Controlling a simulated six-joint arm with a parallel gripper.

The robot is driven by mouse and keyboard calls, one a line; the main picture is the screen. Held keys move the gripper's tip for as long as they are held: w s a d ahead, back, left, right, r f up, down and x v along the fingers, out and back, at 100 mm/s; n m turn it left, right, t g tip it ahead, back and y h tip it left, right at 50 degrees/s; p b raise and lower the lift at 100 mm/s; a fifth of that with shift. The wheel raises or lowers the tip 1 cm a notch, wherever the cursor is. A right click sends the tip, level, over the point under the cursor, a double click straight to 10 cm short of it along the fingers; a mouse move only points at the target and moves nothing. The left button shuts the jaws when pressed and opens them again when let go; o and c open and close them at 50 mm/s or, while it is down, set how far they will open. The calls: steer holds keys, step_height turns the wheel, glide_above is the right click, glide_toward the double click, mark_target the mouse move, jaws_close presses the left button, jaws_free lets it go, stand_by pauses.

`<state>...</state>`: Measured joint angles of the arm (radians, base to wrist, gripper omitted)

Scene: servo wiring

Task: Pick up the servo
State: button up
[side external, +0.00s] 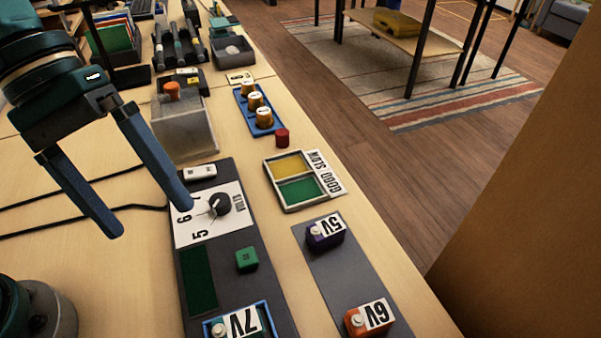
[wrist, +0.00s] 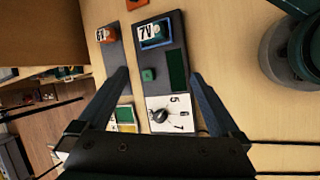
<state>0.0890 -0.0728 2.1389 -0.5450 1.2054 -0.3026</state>
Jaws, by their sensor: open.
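Three boxy servo-like units bear voltage labels. A purple one marked 5V (side external: 324,233) and an orange one marked 6V (side external: 366,317) sit on a grey strip. One marked 7V (side external: 238,326) sits in a blue-rimmed tray (side external: 268,310) on the dark panel, partly cut off by the frame. In the wrist view, the 7V unit (wrist: 147,32) and 6V unit (wrist: 102,34) show beyond my fingertips. My gripper (side external: 150,217) is open and empty, raised left of the dial panel. Its fingers (wrist: 158,77) spread to either side of a green block (wrist: 148,75) in the wrist view.
A black dial (side external: 219,204) on a white 5-6-7 scale and the green block (side external: 247,259) stand on the panel. A yellow-green sorting tray (side external: 281,207), red cylinder (side external: 282,137), blue rack (side external: 243,94) and clear bin (side external: 190,135) lie beyond. Black cables cross the table at left.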

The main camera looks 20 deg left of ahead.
steer(key=w+d+f+n+g+h, duration=0.2)
steer(key=d+f+g+h, duration=0.15)
steer(key=d, duration=0.25)
steer(key=n+g, duration=0.2)
steer(key=g, duration=0.2)
glide_toward(237, 330)
steer(key=x, duration=0.3)
steer(key=shift+s+d+r+t, duration=0.1)
steer(key=shift+d+t, duration=0.15)
steer(key=shift+d, duration=0.2)
steer(key=shift+s+d+f, duration=0.15)
steer(key=shift+s+f, duration=0.3)
steer(key=shift+f, duration=0.05)
steer(key=shift+y, duration=0.25)
steer(key=shift+x, duration=2.35)
steer(key=c, duration=1.5)
steer(key=shift+r, duration=0.15)
